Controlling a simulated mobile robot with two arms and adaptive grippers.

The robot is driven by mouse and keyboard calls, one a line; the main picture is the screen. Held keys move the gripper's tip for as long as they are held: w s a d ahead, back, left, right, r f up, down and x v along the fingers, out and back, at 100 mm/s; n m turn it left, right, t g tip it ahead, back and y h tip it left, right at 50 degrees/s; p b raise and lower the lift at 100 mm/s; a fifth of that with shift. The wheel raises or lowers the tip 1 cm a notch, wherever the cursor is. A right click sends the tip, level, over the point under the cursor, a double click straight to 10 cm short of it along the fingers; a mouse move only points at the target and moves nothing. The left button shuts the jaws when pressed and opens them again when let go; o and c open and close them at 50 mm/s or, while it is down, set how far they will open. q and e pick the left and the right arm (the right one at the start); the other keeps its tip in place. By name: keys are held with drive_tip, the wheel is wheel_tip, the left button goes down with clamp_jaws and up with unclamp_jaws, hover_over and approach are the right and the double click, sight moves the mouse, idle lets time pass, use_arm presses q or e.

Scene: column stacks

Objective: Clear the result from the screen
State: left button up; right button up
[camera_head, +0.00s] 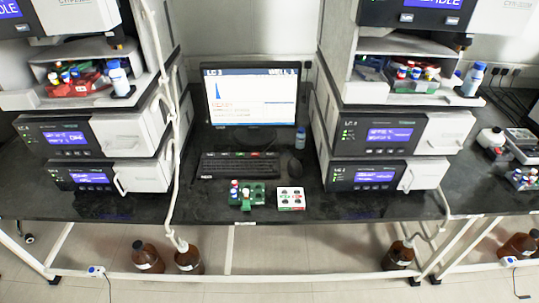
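The monitor (250,95) stands on the dark bench between two instrument stacks. Its screen is lit and shows a blue header reading what looks like "LC 3" and "WELL 3", a plot with one tall blue peak at the left, and a line of orange text below it. The smaller text is too small to read. A black keyboard (238,166) lies in front of the monitor, with a few coloured keys along its top row. A dark mouse (296,165) lies to its right. Neither of my grippers is in view.
A green rack (257,192) with vials and a white-topped block (290,199) sit near the bench's front edge. A small blue bottle (301,138) stands right of the monitor. Instrument stacks (105,140) and (375,135) flank it. Brown bottles (188,258) stand on the floor.

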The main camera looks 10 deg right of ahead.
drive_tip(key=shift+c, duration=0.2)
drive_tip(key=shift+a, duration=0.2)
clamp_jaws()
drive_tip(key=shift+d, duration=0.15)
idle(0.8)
